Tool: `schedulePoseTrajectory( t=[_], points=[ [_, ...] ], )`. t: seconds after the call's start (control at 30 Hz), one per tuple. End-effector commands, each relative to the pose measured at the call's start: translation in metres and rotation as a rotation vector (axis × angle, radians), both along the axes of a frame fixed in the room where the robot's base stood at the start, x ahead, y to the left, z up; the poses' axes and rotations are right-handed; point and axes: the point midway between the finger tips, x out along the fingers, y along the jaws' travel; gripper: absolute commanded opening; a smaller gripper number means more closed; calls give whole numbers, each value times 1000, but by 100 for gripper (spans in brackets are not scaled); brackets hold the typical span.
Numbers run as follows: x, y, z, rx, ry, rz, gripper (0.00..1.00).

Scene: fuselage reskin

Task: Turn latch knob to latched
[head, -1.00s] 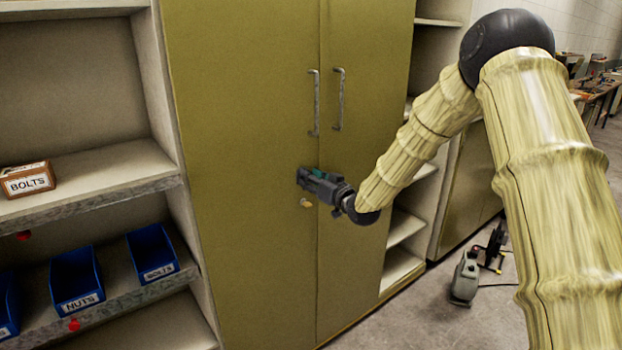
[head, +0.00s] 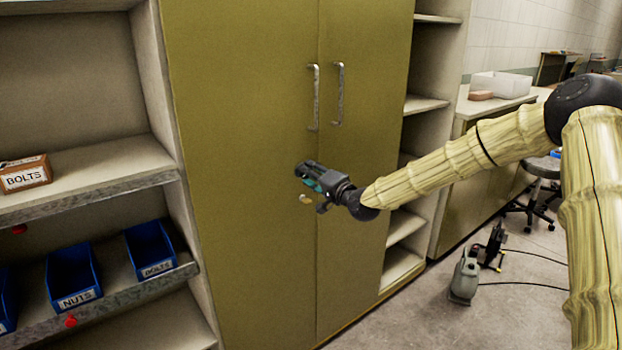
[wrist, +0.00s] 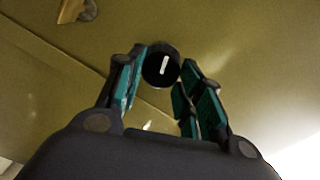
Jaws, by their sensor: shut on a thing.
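The latch knob (wrist: 158,58) is round and black with a white line across its face. In the wrist view it sits between my two fingertips, and the line runs nearly upright in that picture. My gripper (head: 304,172) is shut on the knob at the front of the olive-green cabinet (head: 245,120), near the seam between its doors. In the head view my gripper hides the knob. A small brass-coloured fitting (head: 305,199) is on the door just below my gripper; it also shows at the top left of the wrist view (wrist: 72,10).
Two upright door handles (head: 315,98) (head: 339,95) are above my gripper. Open shelves at left hold a bolts box (head: 25,174) and blue bins (head: 150,252). A grey machine (head: 465,278) with a cable stands on the floor at right.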

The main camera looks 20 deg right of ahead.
Motion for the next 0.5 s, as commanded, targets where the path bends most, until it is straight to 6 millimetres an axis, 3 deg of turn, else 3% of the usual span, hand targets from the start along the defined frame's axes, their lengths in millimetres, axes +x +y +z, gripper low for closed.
schedulePoseTrajectory(
  t=[0.5],
  points=[
    [1,-2,-3,317,113,-2,13]
  ],
)
